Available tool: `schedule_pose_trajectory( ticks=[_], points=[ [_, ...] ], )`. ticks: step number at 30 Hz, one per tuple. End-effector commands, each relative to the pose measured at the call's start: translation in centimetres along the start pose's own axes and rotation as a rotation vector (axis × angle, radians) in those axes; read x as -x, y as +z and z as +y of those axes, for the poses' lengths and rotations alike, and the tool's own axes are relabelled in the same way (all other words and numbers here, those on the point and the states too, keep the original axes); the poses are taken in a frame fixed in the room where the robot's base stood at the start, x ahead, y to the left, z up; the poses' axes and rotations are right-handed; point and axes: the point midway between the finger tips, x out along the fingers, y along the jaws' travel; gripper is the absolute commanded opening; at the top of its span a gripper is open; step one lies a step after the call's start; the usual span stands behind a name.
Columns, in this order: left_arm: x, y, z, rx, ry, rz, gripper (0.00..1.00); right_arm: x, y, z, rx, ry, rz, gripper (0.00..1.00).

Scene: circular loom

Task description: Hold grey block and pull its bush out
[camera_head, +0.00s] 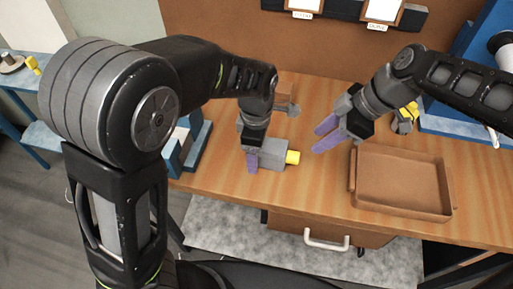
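The grey block (273,153) lies on the wooden table near its front edge, left of centre. A yellow bush (292,157) sticks out of its right side. My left gripper (252,161) comes down at the block's left end, with its purple fingers against the block; it looks shut on it, though the far finger is hidden. My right gripper (322,137) is open and empty, with its two purple fingers spread and pointing left, to the right of and a little above the yellow bush. It touches nothing.
An empty brown tray (401,209) lies on the table to the right. A blue holder (199,141) stands at the left. Another grey and yellow piece (404,118) sits behind the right gripper. A blue machine (465,113) stands at the right. The table between block and tray is clear.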

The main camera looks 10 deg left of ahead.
Motion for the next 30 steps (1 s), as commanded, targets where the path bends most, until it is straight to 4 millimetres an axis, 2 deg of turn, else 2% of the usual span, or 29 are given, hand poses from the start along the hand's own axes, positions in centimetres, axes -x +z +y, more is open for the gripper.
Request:
schedule_pose_trajectory(
  ticks=[2, 26, 30],
  points=[
    [0.02, 0.0, 0.0, 0.0, 0.0, 0.0, 0.66, 0.0, 0.0, 0.0, 0.0, 0.0, 0.0, 0.36],
    [0.04, 0.0, 0.01, 0.0, 0.0, 0.0, 0.01, 0.0, 0.0, 0.0, 0.0, 0.0, 0.0, 0.36],
    [0.05, 0.0, 0.01, 0.0, 0.0, 0.0, 0.0, 0.0, 0.0, 0.0, 0.0, 0.0, 0.0, 0.36]
  ],
)
